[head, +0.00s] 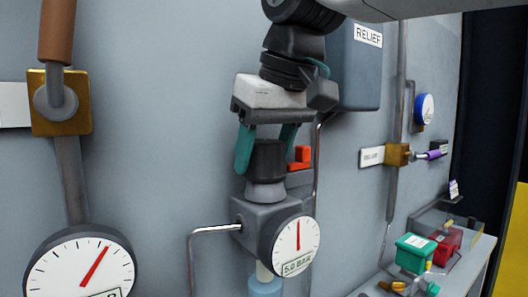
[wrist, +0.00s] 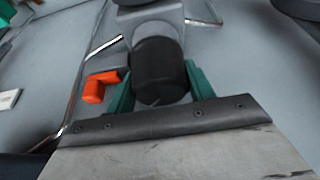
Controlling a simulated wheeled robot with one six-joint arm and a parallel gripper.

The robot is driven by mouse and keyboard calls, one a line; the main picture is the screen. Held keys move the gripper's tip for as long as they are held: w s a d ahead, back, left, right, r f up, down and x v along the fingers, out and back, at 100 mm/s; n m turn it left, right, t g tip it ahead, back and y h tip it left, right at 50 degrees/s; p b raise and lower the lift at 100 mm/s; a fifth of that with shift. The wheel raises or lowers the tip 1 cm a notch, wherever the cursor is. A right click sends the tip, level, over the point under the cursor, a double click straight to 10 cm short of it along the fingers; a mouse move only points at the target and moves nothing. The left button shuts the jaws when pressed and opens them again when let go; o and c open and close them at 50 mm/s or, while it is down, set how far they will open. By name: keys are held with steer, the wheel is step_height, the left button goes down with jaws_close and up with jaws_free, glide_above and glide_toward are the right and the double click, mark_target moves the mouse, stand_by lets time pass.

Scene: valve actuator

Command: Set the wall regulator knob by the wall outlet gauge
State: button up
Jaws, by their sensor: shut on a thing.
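A grey regulator block (head: 252,218) is mounted on the wall, with a black knob (head: 268,160) on top. My gripper (head: 267,150) comes down from above with its teal fingers on either side of the knob, shut on it. In the wrist view the black knob (wrist: 158,72) sits between the teal fingers. The round white outlet gauge (head: 297,243) is on the front of the regulator. Its red needle points about straight up, and a small label below it seems to read 5.0 bar, though it is blurred.
An orange-red part (head: 300,158) sits close beside the right finger and shows in the wrist view (wrist: 98,87). A larger gauge (head: 82,268) and a brass valve (head: 60,103) are at left. A RELIEF box (head: 362,72) is above right. A bench (head: 470,262) holds green and red boxes.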

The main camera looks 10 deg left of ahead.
mark_target(279, 143)
stand_by(0.4)
steer(key=o, duration=0.7)
steer(key=v, duration=0.8)
steer(key=shift+d+f, duration=0.1)
